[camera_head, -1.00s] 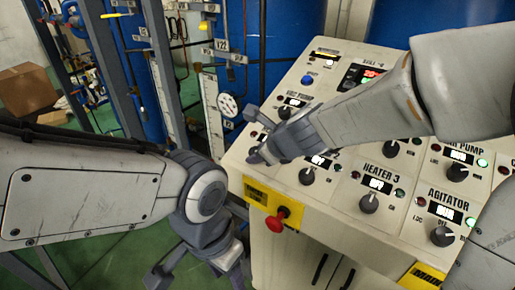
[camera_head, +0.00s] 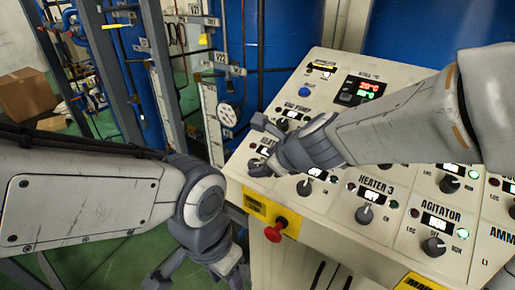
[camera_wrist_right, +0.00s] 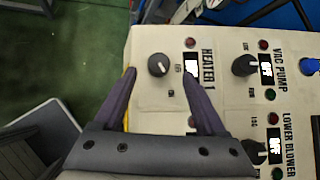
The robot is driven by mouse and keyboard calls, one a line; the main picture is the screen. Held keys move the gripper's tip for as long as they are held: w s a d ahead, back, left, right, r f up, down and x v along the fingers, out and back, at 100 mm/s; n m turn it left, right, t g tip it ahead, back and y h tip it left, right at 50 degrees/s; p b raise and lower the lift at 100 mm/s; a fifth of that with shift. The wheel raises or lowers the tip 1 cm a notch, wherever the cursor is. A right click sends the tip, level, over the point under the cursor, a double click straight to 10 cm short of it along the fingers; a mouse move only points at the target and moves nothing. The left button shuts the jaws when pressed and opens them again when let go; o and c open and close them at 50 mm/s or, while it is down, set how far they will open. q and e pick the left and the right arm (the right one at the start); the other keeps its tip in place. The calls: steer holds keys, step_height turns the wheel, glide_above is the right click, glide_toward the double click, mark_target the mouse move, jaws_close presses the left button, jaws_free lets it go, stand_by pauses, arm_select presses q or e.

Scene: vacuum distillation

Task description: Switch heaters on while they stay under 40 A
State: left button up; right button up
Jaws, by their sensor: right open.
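The sloped control panel (camera_head: 325,230) carries heater knobs, displays and lamps. My right gripper (camera_head: 258,145) is open over the heater 1 part of the panel. In the right wrist view, the heater 1 knob (camera_wrist_right: 158,65) shows between the spread fingers of the gripper (camera_wrist_right: 160,75), with no contact visible. The heater 2 knob (camera_head: 304,187) and heater 3 knob (camera_head: 364,214) are clear of the gripper. The forearm hides part of the panel. My left gripper (camera_head: 200,272) hangs low, left of the panel, fingers apart and empty. I see no readable current value.
A red push button (camera_head: 275,230) sticks out of the panel's front. The vac pump knob (camera_wrist_right: 245,65) and lower blower knob (camera_wrist_right: 255,152) lie close to my right gripper. The agitator knob (camera_head: 433,246) is at the right. Blue tanks and pipework stand behind.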

arm_select(q)
step_height(320, 180, up, 4)
steer(key=p, duration=0.2)
steer(key=shift+f+p, duration=0.15)
steer(key=shift+p, duration=0.2)
arm_select(e)
steer(key=v, duration=0.6)
steer(key=shift+w, duration=0.1)
steer(key=s+a+f+n+g+y+b, duration=0.1)
steer(key=s+a+f+n+g+b, duration=0.2)
steer(key=s+n, duration=0.45)
arm_select(q)
step_height(320, 180, down, 6)
steer(key=b, duration=0.3)
steer(key=shift+f, duration=0.15)
arm_select(e)
steer(key=s+d+f+n+g+h, duration=0.1)
steer(key=s+f+n, duration=0.4)
steer(key=n, duration=0.7)
steer(key=s+d+f+n+g+h, duration=0.2)
steer(key=s+n, duration=0.5)
steer(key=n, duration=0.5)
step_height(320, 180, down, 3)
steer(key=shift+f+g+h, duration=0.15)
steer(key=shift+g+h, duration=0.55)
steer(key=shift+g, duration=0.3)
arm_select(q)
steer(key=shift+d, duration=0.15)
